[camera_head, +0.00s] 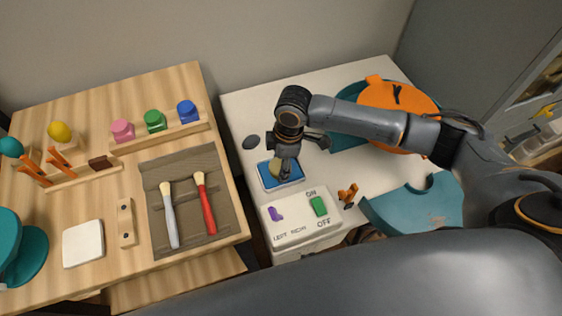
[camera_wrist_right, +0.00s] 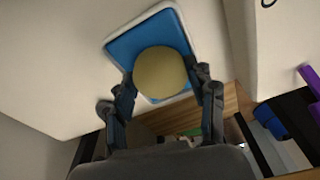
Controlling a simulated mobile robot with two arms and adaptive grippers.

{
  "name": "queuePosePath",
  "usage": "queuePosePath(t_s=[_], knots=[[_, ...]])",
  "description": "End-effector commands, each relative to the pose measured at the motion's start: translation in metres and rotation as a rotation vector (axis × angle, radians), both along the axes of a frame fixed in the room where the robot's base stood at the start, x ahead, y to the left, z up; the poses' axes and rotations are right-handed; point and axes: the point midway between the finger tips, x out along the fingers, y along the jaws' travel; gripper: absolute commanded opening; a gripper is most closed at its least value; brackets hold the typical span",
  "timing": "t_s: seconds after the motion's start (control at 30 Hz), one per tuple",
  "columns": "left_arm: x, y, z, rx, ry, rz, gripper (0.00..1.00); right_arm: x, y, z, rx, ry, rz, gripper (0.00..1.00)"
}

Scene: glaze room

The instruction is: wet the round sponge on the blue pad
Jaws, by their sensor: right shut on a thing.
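The round sponge (camera_wrist_right: 160,73) is dull yellow. In the right wrist view it sits between the two fingers of my right gripper (camera_wrist_right: 163,90), which is shut on it. The blue pad (camera_wrist_right: 124,50), in a white frame, is directly behind the sponge in that view. In the head view my right gripper (camera_head: 284,163) reaches down over the blue pad (camera_head: 290,181), and part of the sponge (camera_head: 275,168) shows at its left. I cannot tell how firmly the sponge touches the pad. My left gripper is not in view.
A white switch box (camera_head: 291,236) with purple and green switches stands just in front of the pad. An orange round thing (camera_head: 398,97) and teal parts lie to the right.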

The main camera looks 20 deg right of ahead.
Motion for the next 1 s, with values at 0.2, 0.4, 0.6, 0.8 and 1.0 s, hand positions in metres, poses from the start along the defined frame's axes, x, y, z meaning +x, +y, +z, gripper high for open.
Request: queuePosePath(t_s=[0.2, 0.4, 0.6, 0.8, 1.0], knots=[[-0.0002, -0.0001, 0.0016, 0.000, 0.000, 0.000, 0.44, -0.0002, 0.0001, -0.0003, 0.000, 0.000, 0.000, 0.30], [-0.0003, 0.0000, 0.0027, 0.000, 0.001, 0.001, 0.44, -0.0003, 0.0000, -0.0006, 0.000, 0.000, 0.000, 0.30], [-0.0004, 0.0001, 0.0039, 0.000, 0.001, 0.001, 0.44, -0.0004, 0.0000, -0.0009, -0.001, 0.001, 0.000, 0.30], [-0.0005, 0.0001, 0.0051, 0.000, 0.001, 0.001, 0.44, -0.0007, -0.0001, -0.0013, -0.001, 0.001, 0.000, 0.30], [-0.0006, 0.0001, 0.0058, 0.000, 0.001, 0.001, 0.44, -0.0010, -0.0002, -0.0020, -0.002, 0.002, 0.000, 0.30]])
